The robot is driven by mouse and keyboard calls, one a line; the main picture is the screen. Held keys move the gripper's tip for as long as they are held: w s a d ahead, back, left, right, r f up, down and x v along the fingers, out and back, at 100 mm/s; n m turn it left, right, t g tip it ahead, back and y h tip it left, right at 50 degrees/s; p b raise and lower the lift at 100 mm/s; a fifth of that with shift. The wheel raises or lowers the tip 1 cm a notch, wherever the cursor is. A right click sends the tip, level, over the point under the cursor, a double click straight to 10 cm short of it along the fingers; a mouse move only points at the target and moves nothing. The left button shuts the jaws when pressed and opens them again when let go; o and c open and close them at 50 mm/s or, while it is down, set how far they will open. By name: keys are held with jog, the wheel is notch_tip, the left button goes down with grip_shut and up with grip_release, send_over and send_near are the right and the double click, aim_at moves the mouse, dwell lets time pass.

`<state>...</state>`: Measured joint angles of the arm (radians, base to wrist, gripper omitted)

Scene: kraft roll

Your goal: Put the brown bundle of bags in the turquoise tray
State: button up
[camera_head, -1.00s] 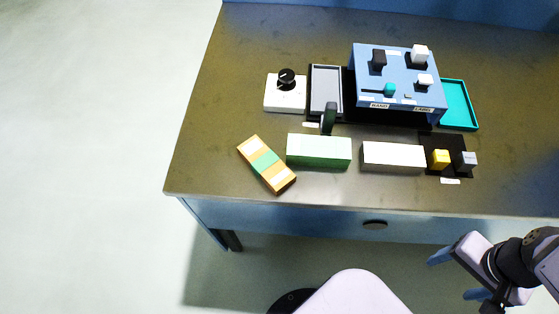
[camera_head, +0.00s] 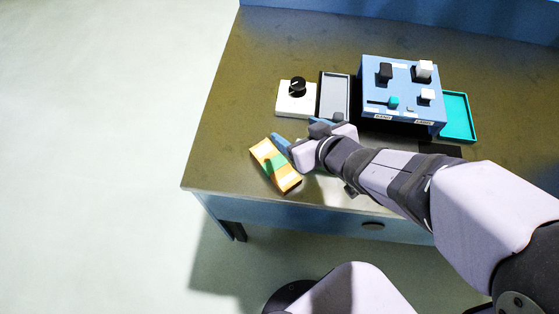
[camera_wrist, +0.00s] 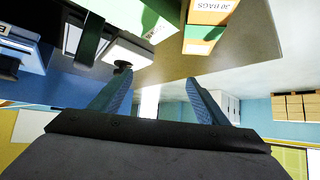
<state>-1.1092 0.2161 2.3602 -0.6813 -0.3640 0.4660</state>
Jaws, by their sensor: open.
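The brown bundle of bags (camera_head: 268,154), with a green band and pale labels, lies slanted near the table's left front. My gripper (camera_head: 299,133) is open and empty, beside the bundle's upper right. In the wrist view, the bundle (camera_wrist: 208,15) is at the top, beyond the open fingers (camera_wrist: 158,80) and apart from them. The turquoise tray (camera_head: 458,117) is at the right, beside the blue control box, and looks empty.
A white block with a black knob (camera_head: 296,100), a grey tray (camera_head: 334,96) and the blue control box (camera_head: 402,85) stand behind my gripper. A green-and-white box (camera_wrist: 150,22) shows in the wrist view. My arm hides much of the right front table.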

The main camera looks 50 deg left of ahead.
jog(key=n+g, duration=0.2)
send_near(265, 152)
jog(key=shift+s+a+f+h, duration=0.2)
jog(key=shift+a+f+h, duration=0.25)
jog(key=shift+a, duration=0.3)
jog(key=shift+x, duration=3.7)
jog(key=shift+w, duration=0.2)
jog(key=c, duration=1.3)
jog(key=shift+r, duration=0.1)
notch_tip(265, 152, up, 10)
jog(key=p, duration=0.3)
